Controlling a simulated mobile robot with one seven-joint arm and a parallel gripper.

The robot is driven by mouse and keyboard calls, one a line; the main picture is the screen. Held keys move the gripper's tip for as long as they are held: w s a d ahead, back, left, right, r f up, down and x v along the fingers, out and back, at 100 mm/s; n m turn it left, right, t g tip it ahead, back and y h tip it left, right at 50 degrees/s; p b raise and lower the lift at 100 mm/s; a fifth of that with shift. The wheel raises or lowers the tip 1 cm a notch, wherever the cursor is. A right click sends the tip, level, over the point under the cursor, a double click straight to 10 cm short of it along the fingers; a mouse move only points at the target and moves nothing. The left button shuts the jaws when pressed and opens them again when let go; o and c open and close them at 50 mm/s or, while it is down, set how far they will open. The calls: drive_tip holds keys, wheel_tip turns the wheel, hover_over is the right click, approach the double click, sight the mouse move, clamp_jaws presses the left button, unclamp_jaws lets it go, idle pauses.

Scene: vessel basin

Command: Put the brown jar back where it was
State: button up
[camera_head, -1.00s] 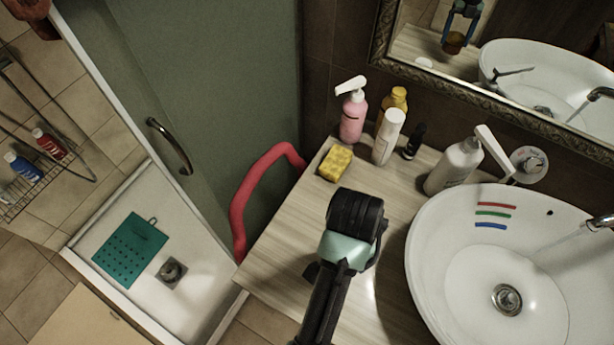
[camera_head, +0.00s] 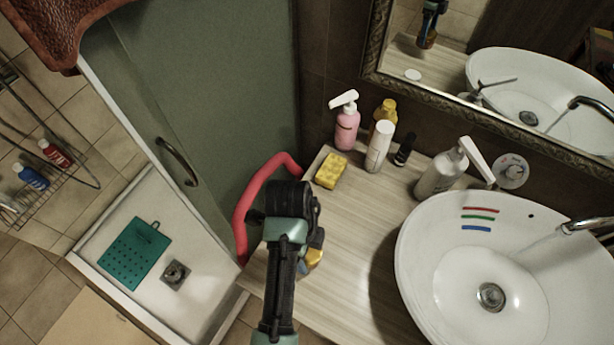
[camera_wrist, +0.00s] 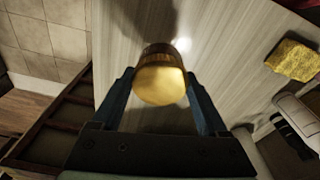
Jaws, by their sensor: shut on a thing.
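The brown jar (camera_wrist: 160,78) with its golden lid is between the two fingers of my gripper (camera_wrist: 163,98) in the wrist view. My gripper is shut on it. In the head view my gripper (camera_head: 308,250) is over the front left part of the wooden counter (camera_head: 345,255). Only a small golden part of the jar (camera_head: 315,257) shows there, beside my arm. My arm hides the rest. I cannot tell whether the jar's base touches the counter.
A yellow sponge (camera_head: 331,171), pink pump bottle (camera_head: 347,125), white bottle (camera_head: 379,147), and dark small bottle (camera_head: 405,150) stand at the back. A white dispenser (camera_head: 440,172) and basin (camera_head: 480,285) are right. A red rail (camera_head: 243,208) runs along the left.

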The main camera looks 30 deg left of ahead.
drive_tip(key=shift+f, duration=2.65)
drive_tip(key=shift+f, duration=0.2)
drive_tip(key=o, duration=1.4)
drive_tip(key=r, duration=0.4)
drive_tip(key=a+r, duration=0.1)
drive_tip(key=r, duration=0.7)
drive_tip(key=shift+s+a+r, duration=0.1)
drive_tip(key=shift+a+r, duration=0.1)
